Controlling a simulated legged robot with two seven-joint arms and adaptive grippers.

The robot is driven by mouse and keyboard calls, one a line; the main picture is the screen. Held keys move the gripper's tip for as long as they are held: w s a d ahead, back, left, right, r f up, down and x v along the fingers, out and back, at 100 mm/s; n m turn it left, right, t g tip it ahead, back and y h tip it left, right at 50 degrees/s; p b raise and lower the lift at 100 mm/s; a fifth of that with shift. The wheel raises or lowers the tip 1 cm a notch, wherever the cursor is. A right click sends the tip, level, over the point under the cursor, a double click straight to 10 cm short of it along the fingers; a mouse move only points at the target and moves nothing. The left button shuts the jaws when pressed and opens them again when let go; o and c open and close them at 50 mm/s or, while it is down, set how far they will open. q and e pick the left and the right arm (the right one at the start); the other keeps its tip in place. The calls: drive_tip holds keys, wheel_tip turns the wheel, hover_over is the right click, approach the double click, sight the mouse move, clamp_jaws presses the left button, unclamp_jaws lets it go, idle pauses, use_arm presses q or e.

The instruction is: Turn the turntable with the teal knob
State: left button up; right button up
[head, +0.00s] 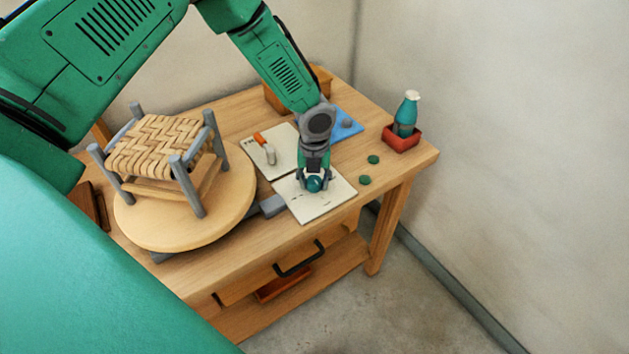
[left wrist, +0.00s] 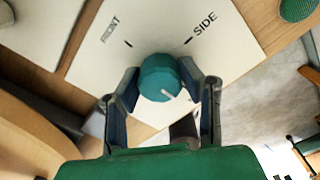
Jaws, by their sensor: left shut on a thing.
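The teal knob (head: 314,184) stands over a white card on the table. My left gripper (head: 315,182) points down and is shut on it. In the left wrist view the knob (left wrist: 160,78) sits between the two fingers (left wrist: 161,88), and a pale pointer line on it aims to the lower right. The card (left wrist: 110,58) carries the words FRONT and SIDE, each with a dark tick. The round wooden turntable (head: 150,232) is at the left of the table, with a small woven-seat stool (head: 158,146) on it. My right gripper is not in view.
A grey bar (head: 266,206) lies between turntable and card. Another white card (head: 280,158) bears an orange-and-white item. Behind are a blue mat (head: 346,126) and a wooden box. A teal bottle (head: 406,116) stands in a red tray (head: 402,142). Green discs (head: 365,180) lie near the right edge.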

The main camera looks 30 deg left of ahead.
sight(314, 179)
use_arm(q)
drive_tip(key=o, duration=1.1)
drive_tip(key=shift+w, duration=0.15)
wheel_tip(314, 179, up, 12)
drive_tip(key=shift+a+f, duration=0.1)
drive_tip(key=shift+f, duration=0.1)
